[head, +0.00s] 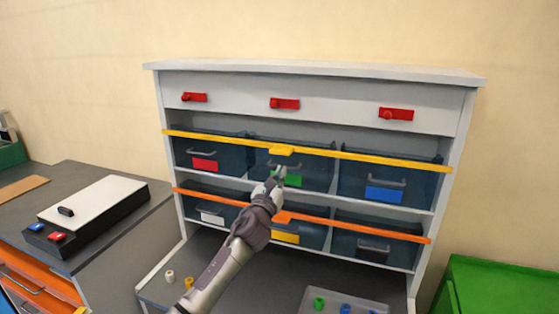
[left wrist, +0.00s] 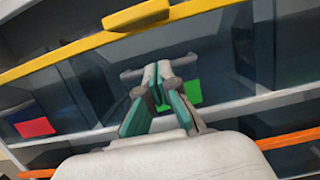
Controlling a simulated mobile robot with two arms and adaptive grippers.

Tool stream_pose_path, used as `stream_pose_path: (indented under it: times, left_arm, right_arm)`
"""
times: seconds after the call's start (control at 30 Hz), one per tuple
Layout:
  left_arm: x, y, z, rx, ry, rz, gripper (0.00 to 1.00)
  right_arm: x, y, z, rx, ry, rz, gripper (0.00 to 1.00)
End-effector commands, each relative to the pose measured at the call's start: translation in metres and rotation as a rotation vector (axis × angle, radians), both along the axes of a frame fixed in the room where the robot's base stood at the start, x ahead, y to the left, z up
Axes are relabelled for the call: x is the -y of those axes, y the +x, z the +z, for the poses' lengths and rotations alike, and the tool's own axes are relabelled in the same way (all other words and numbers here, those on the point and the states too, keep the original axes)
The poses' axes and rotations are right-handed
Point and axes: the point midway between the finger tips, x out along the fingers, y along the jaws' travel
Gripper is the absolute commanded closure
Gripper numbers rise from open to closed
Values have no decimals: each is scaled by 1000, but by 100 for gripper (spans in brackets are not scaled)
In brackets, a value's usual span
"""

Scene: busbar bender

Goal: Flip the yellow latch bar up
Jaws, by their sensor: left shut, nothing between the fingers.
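The yellow latch bar (head: 350,155) runs across the front of the upper row of dark blue bins, with a yellow tab (head: 281,150) at its middle. In the left wrist view the yellow bar (left wrist: 68,50) crosses the upper left, and its tab (left wrist: 136,15) is near the top. My left gripper (head: 279,172) is just below the tab, in front of the middle bin with the green label. Its fingertips (left wrist: 158,70) are shut and empty. They appear apart from the bar. My right gripper is not in view.
An orange bar (head: 370,230) crosses the lower row of bins. Red latches (head: 285,104) sit on the panel above. A tray of pegs (head: 343,304) lies on the grey worktop below. A green container (head: 500,285) stands at the right, and a side bench (head: 122,245) at the left.

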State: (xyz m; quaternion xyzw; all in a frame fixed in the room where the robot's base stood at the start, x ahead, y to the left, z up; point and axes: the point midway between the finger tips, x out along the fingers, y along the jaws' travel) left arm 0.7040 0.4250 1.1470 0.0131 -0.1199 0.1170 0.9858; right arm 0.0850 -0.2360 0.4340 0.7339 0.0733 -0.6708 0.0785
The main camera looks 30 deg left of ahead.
Motion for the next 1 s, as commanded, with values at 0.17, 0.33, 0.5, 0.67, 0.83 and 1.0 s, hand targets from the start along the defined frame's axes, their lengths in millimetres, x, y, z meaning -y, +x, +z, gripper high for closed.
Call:
stream_pose_path:
  times: [0.17,0.33,0.5,0.67,0.83,1.0]
  left_arm:
    - [0,-2,31,2,3,0,100]
    - [0,-2,37,1,4,0,100]
    - [0,-2,36,1,4,0,100]
    - [0,-3,37,1,4,0,100]
    - [-1,-3,62,3,7,1,100]
    - [0,-3,95,5,8,0,100]
  right_arm:
    - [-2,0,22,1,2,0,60]
    - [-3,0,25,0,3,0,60]
    - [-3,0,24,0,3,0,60]
    - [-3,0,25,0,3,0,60]
    - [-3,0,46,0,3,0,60]
    - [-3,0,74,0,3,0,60]
